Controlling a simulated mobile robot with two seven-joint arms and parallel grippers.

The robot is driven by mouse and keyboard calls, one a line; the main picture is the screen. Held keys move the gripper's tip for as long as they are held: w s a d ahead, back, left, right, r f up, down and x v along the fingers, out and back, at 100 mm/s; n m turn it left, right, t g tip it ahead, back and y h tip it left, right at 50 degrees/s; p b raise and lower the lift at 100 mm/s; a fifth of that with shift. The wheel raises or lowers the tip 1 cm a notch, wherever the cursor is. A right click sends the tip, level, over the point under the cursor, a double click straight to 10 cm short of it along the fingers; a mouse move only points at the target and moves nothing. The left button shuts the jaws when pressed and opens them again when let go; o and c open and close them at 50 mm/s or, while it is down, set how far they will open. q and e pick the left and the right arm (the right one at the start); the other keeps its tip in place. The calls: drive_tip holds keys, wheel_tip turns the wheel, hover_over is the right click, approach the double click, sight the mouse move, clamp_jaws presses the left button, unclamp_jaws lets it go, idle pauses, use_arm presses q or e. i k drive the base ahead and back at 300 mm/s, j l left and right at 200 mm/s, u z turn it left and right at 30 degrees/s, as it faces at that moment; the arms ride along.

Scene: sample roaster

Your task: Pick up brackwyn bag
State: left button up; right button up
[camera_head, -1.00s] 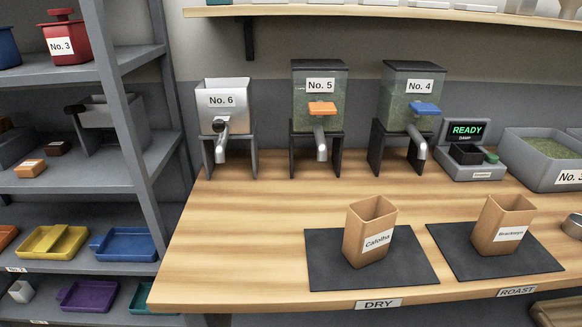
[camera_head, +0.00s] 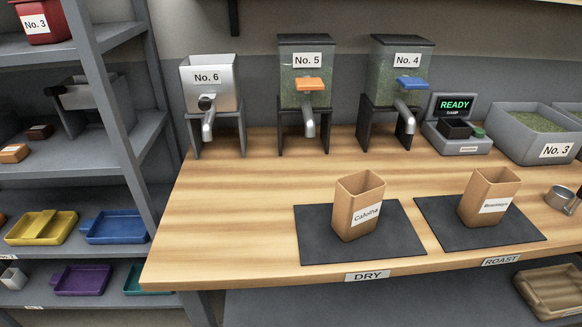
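The Brackwyn bag (camera_head: 488,196) is an open-topped brown paper bag with a white label. It stands upright on the dark mat (camera_head: 436,214) above the ROAST label (camera_head: 500,260), on the right part of the wooden counter. A similar brown bag labelled Calolha or similar (camera_head: 357,205) stands upright on the other dark mat (camera_head: 322,246), above the DRY label (camera_head: 367,276). Neither of my grippers shows in the head view.
Dispensers No. 6 (camera_head: 209,92), No. 5 (camera_head: 305,80) and No. 4 (camera_head: 398,80) stand at the back. A READY scale (camera_head: 457,128), a grey No. 3 bin (camera_head: 540,140) and a metal scoop (camera_head: 562,198) are at right. Shelves (camera_head: 102,70) stand left. The counter's left part is clear.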

sight(489, 192)
drive_tip(key=z, duration=1.3)
